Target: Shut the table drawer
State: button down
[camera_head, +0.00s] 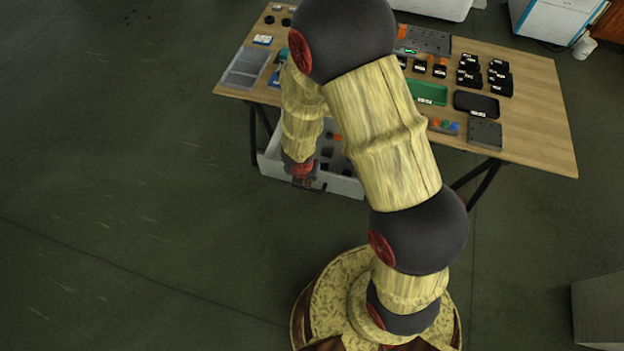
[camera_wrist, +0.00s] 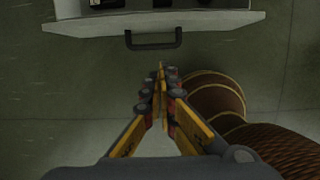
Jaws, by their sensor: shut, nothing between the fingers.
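The table drawer (camera_head: 345,186) is a white box pulled out from under the wooden table (camera_head: 545,130), with small dark and orange items in it. My arm hides part of it. In the wrist view the top of its pale front panel (camera_wrist: 215,21) crosses the top, with a dark bar handle (camera_wrist: 153,42) on it. My gripper (camera_wrist: 161,72) is shut and empty, its fingertips pointing at the front just below the handle in the picture, apparently apart from it. In the head view my gripper (camera_head: 302,180) is at the drawer's front left.
The tabletop holds a grey tray (camera_head: 246,66), a green tray (camera_head: 428,93), a black tray (camera_head: 476,104) and several small black parts. Dark table legs (camera_head: 478,186) stand beside the drawer. A grey box (camera_head: 598,310) is at lower right. The floor on the left is clear.

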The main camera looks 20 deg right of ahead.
jog(key=shift+w+d+f+b, duration=0.65)
jog(key=shift+w+f+b, duration=0.2)
jog(key=shift+f, duration=0.75)
jog(key=shift+w+d+f+b, duration=0.65)
jog(key=shift+w+f+b, duration=0.2)
jog(key=shift+f, duration=0.7)
jog(key=shift+w+d+f+b, duration=0.65)
jog(key=shift+w+f+b, duration=0.2)
jog(key=shift+f, duration=0.75)
